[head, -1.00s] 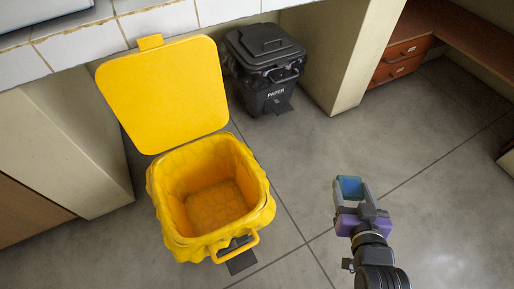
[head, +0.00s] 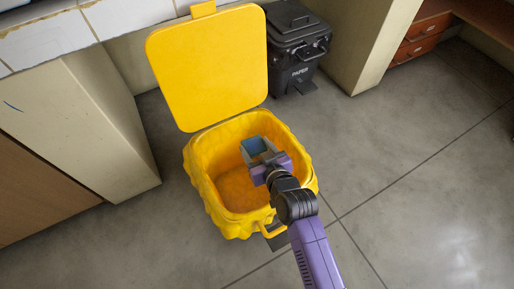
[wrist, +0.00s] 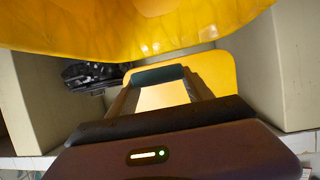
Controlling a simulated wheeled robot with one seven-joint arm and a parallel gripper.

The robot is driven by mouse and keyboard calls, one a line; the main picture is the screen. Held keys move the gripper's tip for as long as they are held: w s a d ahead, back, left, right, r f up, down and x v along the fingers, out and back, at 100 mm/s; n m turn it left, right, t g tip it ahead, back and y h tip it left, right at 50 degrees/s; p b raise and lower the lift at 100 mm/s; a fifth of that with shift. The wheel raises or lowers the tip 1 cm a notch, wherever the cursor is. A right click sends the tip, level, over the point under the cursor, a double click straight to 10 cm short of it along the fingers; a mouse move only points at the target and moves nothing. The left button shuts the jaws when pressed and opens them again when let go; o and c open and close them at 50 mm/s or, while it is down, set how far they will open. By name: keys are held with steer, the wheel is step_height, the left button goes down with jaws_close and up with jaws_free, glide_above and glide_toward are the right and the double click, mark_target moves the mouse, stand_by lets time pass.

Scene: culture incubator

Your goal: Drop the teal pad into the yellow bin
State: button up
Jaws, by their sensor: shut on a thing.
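The teal pad (head: 255,144) is held between the fingertips of my gripper (head: 259,151), which is shut on it. In the head view, the pad and gripper appear over the open mouth of the yellow bin (head: 203,185). Their exact height against the rim is hard to tell. In the wrist view, the pad (wrist: 158,75) spans the two fingers as a dark teal bar. The bin's yellow lid (head: 210,70) stands open at the back, and the yellow lining also fills the top of the wrist view (wrist: 150,30). My arm hides part of the bin's right front.
A black bin (head: 294,50) marked PAPER stands behind to the right, lid shut. Pale cabinet sides flank the bins under a tiled counter (head: 55,38). Grey floor (head: 400,160) lies free to the right. Wooden drawers (head: 415,47) stand at the far right.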

step_height(320, 180, down, 6)
steer(key=b, duration=0.5)
steer(key=o, duration=1.4)
steer(key=shift+s+d+r, duration=0.1)
steer(key=p+v, duration=0.2)
steer(key=v, duration=0.5)
steer(key=shift+s+d+r+p, duration=0.1)
steer(key=shift+s+d+p, duration=0.1)
steer(key=shift+p, duration=0.2)
